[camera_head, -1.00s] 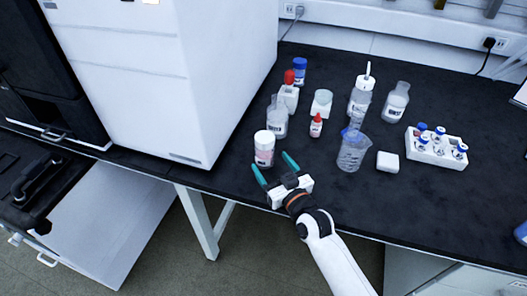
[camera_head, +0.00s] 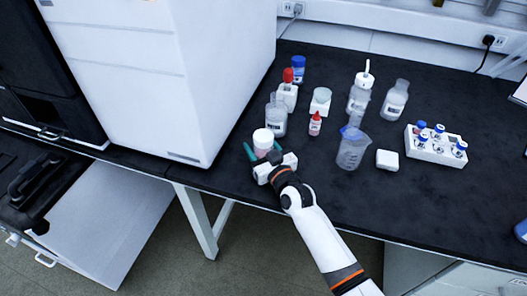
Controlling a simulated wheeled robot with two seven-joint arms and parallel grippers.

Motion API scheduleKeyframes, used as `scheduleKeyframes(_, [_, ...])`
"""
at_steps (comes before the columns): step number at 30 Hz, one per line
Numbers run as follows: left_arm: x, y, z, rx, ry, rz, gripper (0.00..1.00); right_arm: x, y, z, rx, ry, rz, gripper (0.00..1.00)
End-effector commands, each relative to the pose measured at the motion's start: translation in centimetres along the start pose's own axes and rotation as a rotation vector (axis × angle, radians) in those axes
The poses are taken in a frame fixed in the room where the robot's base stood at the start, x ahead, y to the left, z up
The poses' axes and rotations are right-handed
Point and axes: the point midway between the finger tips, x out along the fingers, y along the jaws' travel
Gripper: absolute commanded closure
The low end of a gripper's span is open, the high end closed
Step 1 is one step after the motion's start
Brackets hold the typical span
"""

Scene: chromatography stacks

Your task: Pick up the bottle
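A small bottle with a white cap and a pinkish label (camera_head: 263,141) stands upright near the front edge of the dark bench. My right gripper (camera_head: 264,150) is at this bottle, with its teal fingers apart, one on each side of it. It looks open, and I cannot tell whether a finger touches the bottle. The gripper body hides the bottle's lower part. My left gripper is not in view.
A clear bottle (camera_head: 276,118) stands just behind, with a red-capped dropper bottle (camera_head: 315,125) to the right. A beaker (camera_head: 351,149), a white block (camera_head: 387,159) and a vial rack (camera_head: 436,149) stand further right. A large white cabinet (camera_head: 190,75) is at left.

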Motion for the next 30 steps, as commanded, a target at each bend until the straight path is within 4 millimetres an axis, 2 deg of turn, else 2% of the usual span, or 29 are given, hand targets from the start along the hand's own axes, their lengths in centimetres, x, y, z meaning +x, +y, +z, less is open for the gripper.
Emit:
scheduleKeyframes(1, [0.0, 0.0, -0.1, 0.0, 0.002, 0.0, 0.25, 0.0, 0.0, 0.0, 0.0, 0.0, 0.0, 0.52])
scheduleKeyframes(6, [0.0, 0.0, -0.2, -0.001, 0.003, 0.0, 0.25, 0.0, 0.0, 0.1, 0.0, -0.002, 0.0, 0.77])
scheduleKeyframes(14, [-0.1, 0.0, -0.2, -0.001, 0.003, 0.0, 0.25, 0.0, 0.0, 0.5, 0.0, -0.002, 0.0, 0.77])
scheduleKeyframes(17, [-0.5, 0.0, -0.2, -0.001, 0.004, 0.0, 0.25, 0.0, 0.0, 1.9, 0.001, -0.006, 0.0, 0.77])
scheduleKeyframes(24, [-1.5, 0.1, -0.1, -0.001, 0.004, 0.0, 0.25, 0.0, 0.0, 6.8, 0.001, -0.006, 0.0, 0.77])
scheduleKeyframes(30, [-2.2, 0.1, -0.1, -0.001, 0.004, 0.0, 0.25, 0.0, 0.0, 9.8, 0.0, -0.004, 0.0, 0.77])
